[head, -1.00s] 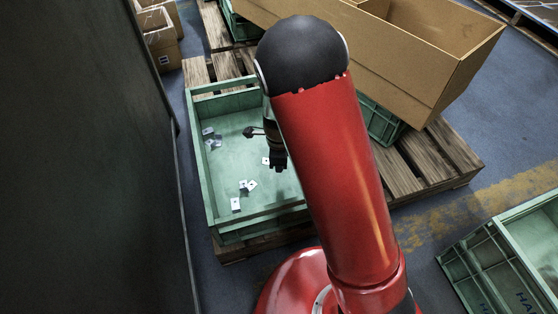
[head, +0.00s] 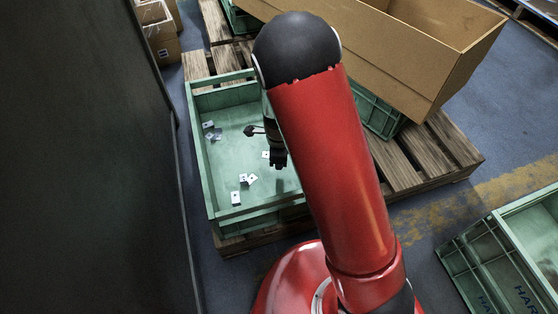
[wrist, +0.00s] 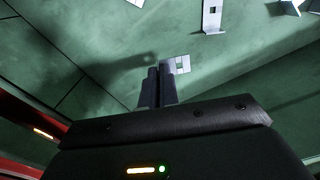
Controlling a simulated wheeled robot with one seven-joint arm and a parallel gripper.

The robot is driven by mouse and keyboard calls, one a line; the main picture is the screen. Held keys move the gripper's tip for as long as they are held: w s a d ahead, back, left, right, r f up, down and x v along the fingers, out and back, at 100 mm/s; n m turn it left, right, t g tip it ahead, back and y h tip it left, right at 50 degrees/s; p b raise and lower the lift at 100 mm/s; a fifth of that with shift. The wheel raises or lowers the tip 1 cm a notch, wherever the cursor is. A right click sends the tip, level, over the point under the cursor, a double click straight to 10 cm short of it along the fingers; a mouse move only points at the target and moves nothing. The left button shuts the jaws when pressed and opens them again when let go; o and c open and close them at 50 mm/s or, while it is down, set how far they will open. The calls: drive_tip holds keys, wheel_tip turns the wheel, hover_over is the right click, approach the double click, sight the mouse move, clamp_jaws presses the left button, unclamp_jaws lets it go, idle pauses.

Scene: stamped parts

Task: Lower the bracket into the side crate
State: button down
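Several small pale metal brackets lie on the floor of the green crate (head: 204,166) under my arm. One bracket (head: 265,154) lies close to my gripper (head: 279,164), which points down into this crate. In the wrist view my fingers (wrist: 158,72) are together, with no bracket visible between them. A bracket (wrist: 183,65) shows just beyond and right of the fingertips, partly hidden by a finger; I cannot tell whether they touch. Another bracket (wrist: 212,14) lies farther off. A second green crate (head: 485,262), apparently the side crate, stands at the lower right; its visible inside shows no bracket.
A large cardboard box (head: 447,62) rests over another green crate (head: 375,115) on a wooden pallet (head: 440,150). A dark panel (head: 85,160) stands close on the left. Blue floor with a worn yellow strip (head: 470,195) is clear before the lower-right crate.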

sight(279, 176)
drive_tip(key=shift+f, duration=2.5)
idle(0.8)
drive_tip(key=c, duration=1.6)
unclamp_jaws()
wheel_tip(279, 176, up, 8)
drive_tip(key=shift+f+p, duration=0.1)
drive_tip(key=shift+p, duration=1.05)
